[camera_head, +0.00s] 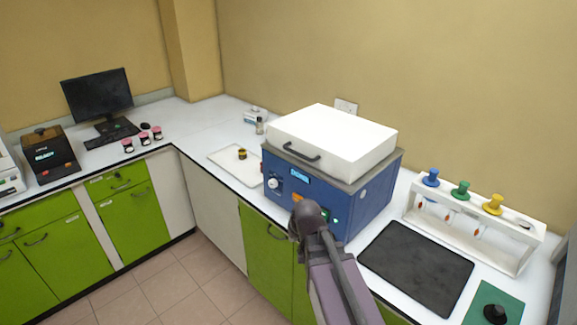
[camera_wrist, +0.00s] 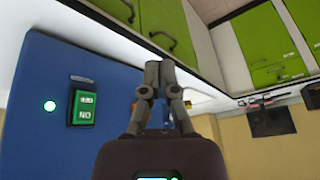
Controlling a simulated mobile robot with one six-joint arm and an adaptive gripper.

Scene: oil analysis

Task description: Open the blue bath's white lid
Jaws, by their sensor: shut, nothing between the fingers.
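The blue bath (camera_head: 340,205) stands on the white counter, and its front panel carries a display, a knob and lit switches. Its white lid (camera_head: 345,135) lies flat and closed on top. The lid's dark handle (camera_head: 288,152) is on its front face. My arm reaches up in front of the bath's front panel, below the handle. My gripper (camera_wrist: 160,66) is shut and empty in the wrist view. The bath's blue front (camera_wrist: 45,110) with a green switch (camera_wrist: 83,106) is beside it there. The lid and handle are not in the wrist view.
A white rack with coloured-topped pieces (camera_head: 470,225) and a dark mat (camera_head: 415,267) are right of the bath. A white tray (camera_head: 225,168) with a small jar (camera_head: 242,153) is to the left. Green cabinets (camera_head: 265,250) are below. Open floor (camera_head: 190,280) lies in front.

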